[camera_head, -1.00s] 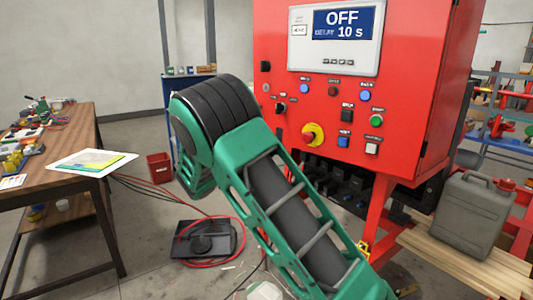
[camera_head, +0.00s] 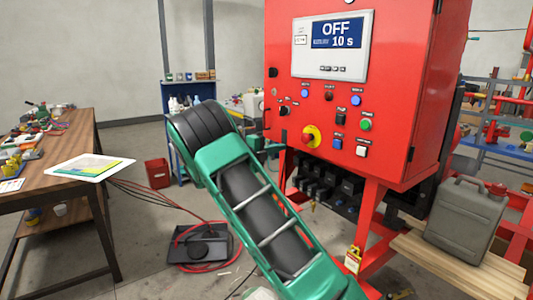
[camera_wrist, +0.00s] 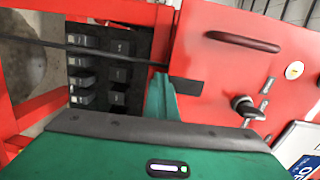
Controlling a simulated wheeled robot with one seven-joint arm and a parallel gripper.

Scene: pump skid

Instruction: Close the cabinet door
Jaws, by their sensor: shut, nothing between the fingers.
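The red cabinet (camera_head: 400,120) stands at the right in the head view, with a display reading OFF and several buttons on its front. I cannot tell whether its door is ajar. In the wrist view, a red panel (camera_wrist: 215,70) carries a dark bar handle (camera_wrist: 243,42) and a knob (camera_wrist: 250,108); part of the display shows at lower right. My gripper (camera_wrist: 183,86) is shut and empty, its tip over the panel's edge. I cannot tell whether it touches. In the head view my green arm hides the fingers.
A wooden workbench (camera_head: 90,150) stands at left. A red bin (camera_head: 158,170) and a black plate (camera_head: 200,245) with red hose lie on the floor. A grey jerrycan (camera_head: 465,218) stands on planks at right. Black modules (camera_head: 325,180) sit under the cabinet.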

